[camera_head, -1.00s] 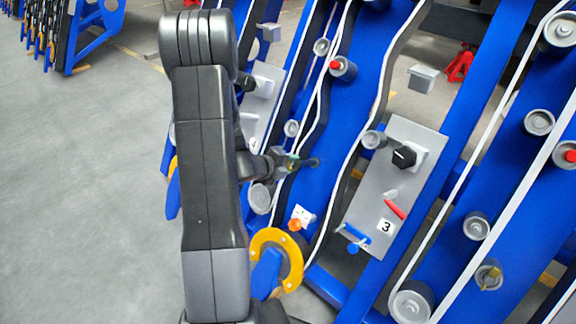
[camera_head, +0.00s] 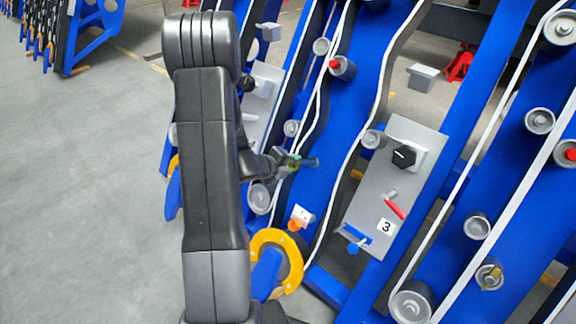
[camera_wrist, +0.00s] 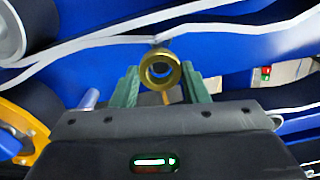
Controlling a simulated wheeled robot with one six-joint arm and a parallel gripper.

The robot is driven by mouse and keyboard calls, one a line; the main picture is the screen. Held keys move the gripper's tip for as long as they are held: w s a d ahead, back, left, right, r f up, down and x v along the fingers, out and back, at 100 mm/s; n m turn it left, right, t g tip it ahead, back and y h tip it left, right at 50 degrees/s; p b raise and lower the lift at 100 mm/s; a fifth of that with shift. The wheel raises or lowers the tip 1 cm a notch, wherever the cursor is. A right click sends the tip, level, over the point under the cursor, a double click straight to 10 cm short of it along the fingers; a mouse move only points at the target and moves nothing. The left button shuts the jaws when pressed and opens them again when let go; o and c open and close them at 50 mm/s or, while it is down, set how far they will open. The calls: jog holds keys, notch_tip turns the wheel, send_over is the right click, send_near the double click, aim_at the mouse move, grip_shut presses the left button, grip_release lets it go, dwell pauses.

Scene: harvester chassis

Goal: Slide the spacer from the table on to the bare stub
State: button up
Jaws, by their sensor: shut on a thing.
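My gripper (camera_head: 293,163) is in front of the blue panel of the machine. In the wrist view its two green fingers (camera_wrist: 163,84) are shut on the spacer (camera_wrist: 160,56), a brass ring with its round hole facing the camera. The spacer is held clear of the table. A short grey rod (camera_head: 312,162) shows at the gripper's tip in the head view and looks like the bare stub. I cannot tell whether the spacer touches it. In the wrist view a pale grey cylinder (camera_wrist: 88,98) shows left of the fingers. The table is not identifiable.
White belts (camera_head: 379,100) run over grey rollers (camera_head: 374,139) around the panel. A grey plate (camera_head: 368,197) with a black knob (camera_head: 404,156) and red lever (camera_head: 395,207) stands to the right. Open floor (camera_head: 90,200) lies left.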

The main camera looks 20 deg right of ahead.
aim_at(304, 163)
jog(key=shift+b+x, duration=1.2)
jog(key=shift+x, duration=3.2)
jog(key=o, duration=1.1)
jog(key=shift+o, duration=0.2)
jog(key=shift+a+r, duration=0.1)
jog(key=p+v, duration=0.3)
jog(key=v, duration=1)
jog(key=shift+a, duration=0.25)
jog(key=shift+s+r, duration=0.1)
